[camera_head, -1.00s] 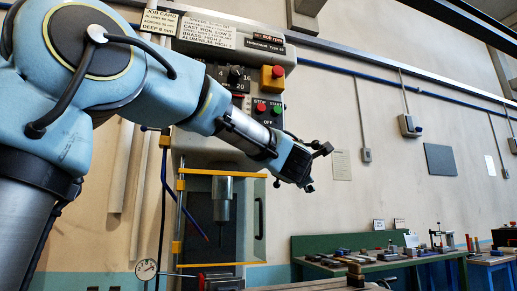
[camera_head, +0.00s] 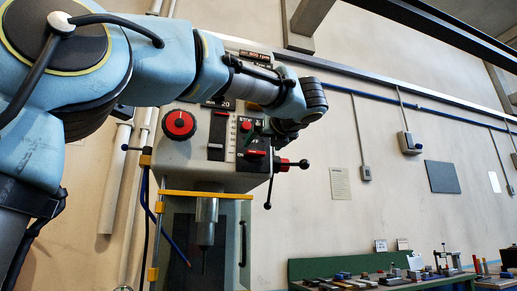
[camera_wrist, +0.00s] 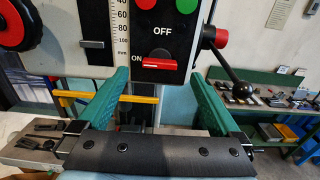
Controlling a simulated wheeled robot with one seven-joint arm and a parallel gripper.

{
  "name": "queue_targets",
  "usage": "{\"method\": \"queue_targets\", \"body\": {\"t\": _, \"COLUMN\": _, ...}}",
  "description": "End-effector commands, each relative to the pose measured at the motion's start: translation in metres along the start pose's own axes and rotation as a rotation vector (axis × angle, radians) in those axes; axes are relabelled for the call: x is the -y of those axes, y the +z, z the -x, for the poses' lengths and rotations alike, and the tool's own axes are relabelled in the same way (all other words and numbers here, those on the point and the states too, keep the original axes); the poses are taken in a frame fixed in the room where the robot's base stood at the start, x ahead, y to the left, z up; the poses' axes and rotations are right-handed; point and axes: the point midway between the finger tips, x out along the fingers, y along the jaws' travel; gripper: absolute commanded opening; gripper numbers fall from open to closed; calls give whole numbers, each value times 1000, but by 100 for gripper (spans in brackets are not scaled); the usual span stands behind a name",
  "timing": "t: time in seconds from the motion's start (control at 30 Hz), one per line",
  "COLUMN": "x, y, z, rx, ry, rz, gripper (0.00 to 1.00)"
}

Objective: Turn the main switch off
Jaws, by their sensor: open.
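My gripper (camera_wrist: 159,77) is open and empty. Its green fingers stand one on each side of the switch in the wrist view, with the tips at about its height or slightly lower. I cannot tell whether they touch the panel. In the head view my wrist partly covers the switch panel.
Red (camera_wrist: 145,3) and green (camera_wrist: 187,5) buttons sit above the switch. A black feed lever (camera_wrist: 240,88) with a red hub juts out at the right. A yellow guard bar (camera_head: 207,194) runs below the head. A cluttered workbench (camera_head: 300,268) stands at the right.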

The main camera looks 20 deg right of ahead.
Motion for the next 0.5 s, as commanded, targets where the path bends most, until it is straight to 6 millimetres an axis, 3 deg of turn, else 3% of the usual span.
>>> {"method": "queue_targets", "body": {"t": 0.2, "x": 0, "y": 2, "z": -38, "rx": -1, "ry": 1, "rz": -2, "gripper": 100}}
{"method": "queue_targets", "body": {"t": 0.5, "x": 0, "y": 1, "z": -58, "rx": 2, "ry": -1, "rz": -1, "gripper": 100}}
